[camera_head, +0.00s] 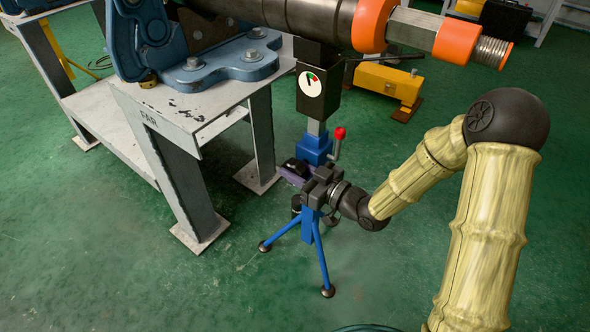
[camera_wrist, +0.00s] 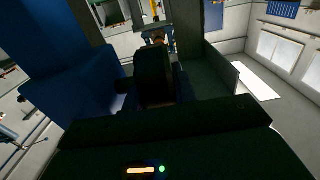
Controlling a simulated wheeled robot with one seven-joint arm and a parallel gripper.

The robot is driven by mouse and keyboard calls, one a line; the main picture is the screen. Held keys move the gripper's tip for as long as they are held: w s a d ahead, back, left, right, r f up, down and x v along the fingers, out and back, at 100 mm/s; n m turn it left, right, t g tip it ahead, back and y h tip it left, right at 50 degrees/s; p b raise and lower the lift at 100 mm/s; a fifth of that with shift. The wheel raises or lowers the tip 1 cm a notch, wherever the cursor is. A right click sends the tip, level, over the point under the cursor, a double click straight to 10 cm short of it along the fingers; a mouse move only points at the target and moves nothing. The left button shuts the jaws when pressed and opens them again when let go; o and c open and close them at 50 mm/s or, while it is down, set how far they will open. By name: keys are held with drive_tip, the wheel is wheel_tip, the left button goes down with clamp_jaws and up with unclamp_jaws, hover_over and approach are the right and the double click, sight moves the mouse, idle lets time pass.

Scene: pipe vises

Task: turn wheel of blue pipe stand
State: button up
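The blue pipe stand (camera_head: 314,148) stands on tripod legs on the floor in the head view, under the dark pipe. A crank with a red knob (camera_head: 339,133) sticks up at its right side. My gripper (camera_head: 297,172) is at the stand's post, below the blue collar, and hides part of it. I cannot make out the wheel clearly in the head view. In the wrist view, a blue part (camera_wrist: 80,85) fills the left side, and a dark rounded piece (camera_wrist: 153,75) stands in front of my gripper's dark body. I cannot tell whether the fingers grip anything.
A grey steel table (camera_head: 190,112) with a blue pipe vise (camera_head: 225,60) stands on the left. The dark pipe with orange rings (camera_head: 372,25) passes overhead. A yellow block (camera_head: 389,82) is on the floor behind. The green floor in front is clear.

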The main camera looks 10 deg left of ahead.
drive_tip(key=shift+f+y+b, duration=0.3)
drive_tip(key=shift+b, duration=0.3)
drive_tip(key=shift+o, duration=0.2)
drive_tip(key=shift+f+t+y+b, duration=0.1)
drive_tip(key=shift+t+y+b, duration=0.2)
drive_tip(key=shift+y+b, duration=0.55)
drive_tip(key=t+y+b, duration=0.1)
drive_tip(key=b, duration=0.2)
drive_tip(key=shift+d+y, duration=0.1)
drive_tip(key=shift+y, duration=0.25)
drive_tip(key=shift+s+r+y+b, duration=0.1)
drive_tip(key=shift+r+y+b, duration=0.15)
drive_tip(key=shift+y+b, duration=0.25)
drive_tip(key=o, duration=1)
drive_tip(key=shift+c, duration=0.2)
